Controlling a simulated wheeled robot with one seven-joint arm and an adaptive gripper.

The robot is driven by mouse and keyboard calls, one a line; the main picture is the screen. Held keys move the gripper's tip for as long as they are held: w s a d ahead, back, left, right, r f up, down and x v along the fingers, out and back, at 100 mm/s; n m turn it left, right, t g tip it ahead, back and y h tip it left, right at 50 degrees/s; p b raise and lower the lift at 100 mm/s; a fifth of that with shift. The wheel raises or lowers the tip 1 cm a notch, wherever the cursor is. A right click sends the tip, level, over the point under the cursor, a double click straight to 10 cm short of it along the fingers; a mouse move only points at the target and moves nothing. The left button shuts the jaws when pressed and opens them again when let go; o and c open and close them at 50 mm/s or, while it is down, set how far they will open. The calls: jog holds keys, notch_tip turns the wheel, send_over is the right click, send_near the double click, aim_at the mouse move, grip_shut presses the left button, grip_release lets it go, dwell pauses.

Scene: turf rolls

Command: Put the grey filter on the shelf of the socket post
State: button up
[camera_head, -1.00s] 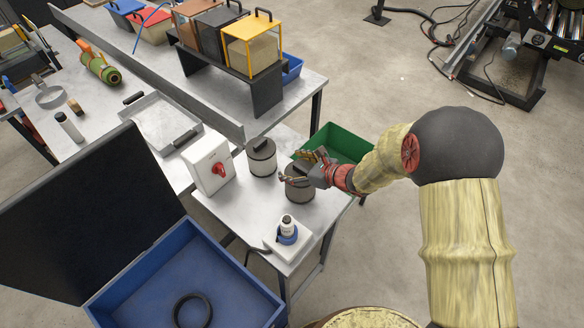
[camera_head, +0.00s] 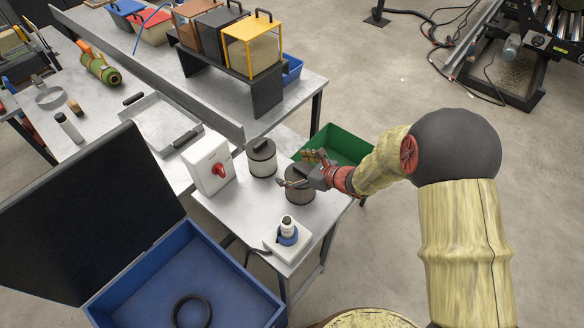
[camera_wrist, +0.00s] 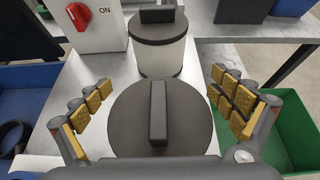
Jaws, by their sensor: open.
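A dark grey round canister with a bar handle on its lid stands on the small table. It is in the head view (camera_head: 299,193) and in the wrist view (camera_wrist: 135,112); I cannot be sure that it is the grey filter. My gripper (camera_head: 304,170) is open above it. In the wrist view my gripper (camera_wrist: 162,95) has one finger on each side of the lid and handle, with gaps between. A grey handled box (camera_head: 211,40) stands on the black riser (camera_head: 262,92) on the long bench. I cannot tell which thing is the socket post.
A pale canister with a dark lid (camera_head: 262,160) stands just behind. A white switch box with a red knob (camera_head: 208,163) is left. A small white base (camera_head: 276,240) holds a blue-ringed bottle (camera_head: 288,230) at the front. A green bin (camera_head: 340,146) is right.

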jog(key=shift+r, duration=0.1)
jog(key=shift+s+d+r, duration=0.1)
jog(key=shift+d+r, duration=0.1)
jog(key=shift+d, duration=0.05)
jog(key=p+v, duration=0.2)
jog(key=v, duration=0.9)
jog(key=s+a+r+n+g+h, duration=0.2)
jog(key=s+r+n+g, duration=0.2)
jog(key=s+r+n, duration=0.95)
jog(key=s+d+r+n+t+h, duration=0.2)
jog(key=s+d+r+n+h, duration=0.5)
jog(key=d, duration=0.7)
jog(key=s+r+n, duration=0.2)
jog(key=s+n, duration=0.2)
jog(key=n, duration=0.1)
jog(key=shift+s+d+h, duration=0.2)
jog(key=shift+d+h, duration=0.1)
jog(key=shift+h, duration=0.1)
jog(key=shift+f, duration=0.1)
